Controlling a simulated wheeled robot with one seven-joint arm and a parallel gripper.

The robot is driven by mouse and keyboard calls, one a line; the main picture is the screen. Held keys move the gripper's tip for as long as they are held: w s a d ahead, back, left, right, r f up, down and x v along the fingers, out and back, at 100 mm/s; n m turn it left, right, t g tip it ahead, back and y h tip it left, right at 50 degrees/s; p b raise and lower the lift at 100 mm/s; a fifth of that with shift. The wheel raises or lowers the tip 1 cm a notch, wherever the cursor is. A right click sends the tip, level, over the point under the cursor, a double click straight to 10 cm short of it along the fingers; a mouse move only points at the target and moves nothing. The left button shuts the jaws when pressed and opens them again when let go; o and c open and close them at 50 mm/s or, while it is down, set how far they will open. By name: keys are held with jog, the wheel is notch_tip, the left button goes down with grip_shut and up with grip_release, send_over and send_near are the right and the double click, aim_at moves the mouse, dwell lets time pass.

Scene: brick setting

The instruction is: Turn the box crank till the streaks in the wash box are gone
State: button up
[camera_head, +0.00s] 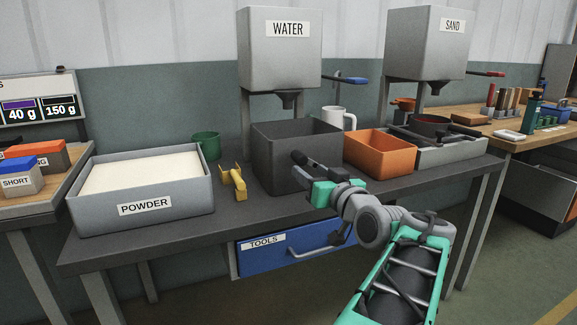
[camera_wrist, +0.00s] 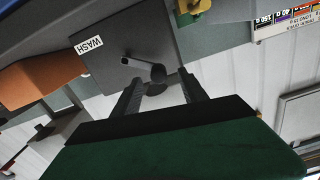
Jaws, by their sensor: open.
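The wash box is a dark grey open-topped box (camera_head: 270,160) at the middle of the bench; its WASH label (camera_wrist: 88,45) shows in the wrist view. Its crank (camera_wrist: 139,65) sticks out from the labelled face and ends in a dark round knob. No streaks can be made out; the box's floor is hidden.
A yellow tool (camera_head: 236,182) and a POWDER tray (camera_head: 145,208) stand left of the box. An orange bin (camera_head: 372,158) stands close on its right, a white mug (camera_head: 339,117) behind. The WATER tank (camera_head: 281,50) rises behind it. A blue TOOLS drawer (camera_head: 290,246) is below.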

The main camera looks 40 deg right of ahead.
aim_at(304, 162)
jog(key=shift+d+r, duration=0.35)
jog(key=b+x, duration=0.1)
jog(key=x, duration=0.6)
jog(key=shift+w, duration=0.15)
jog(key=shift+c, duration=0.3)
grip_shut()
dwell(0.5)
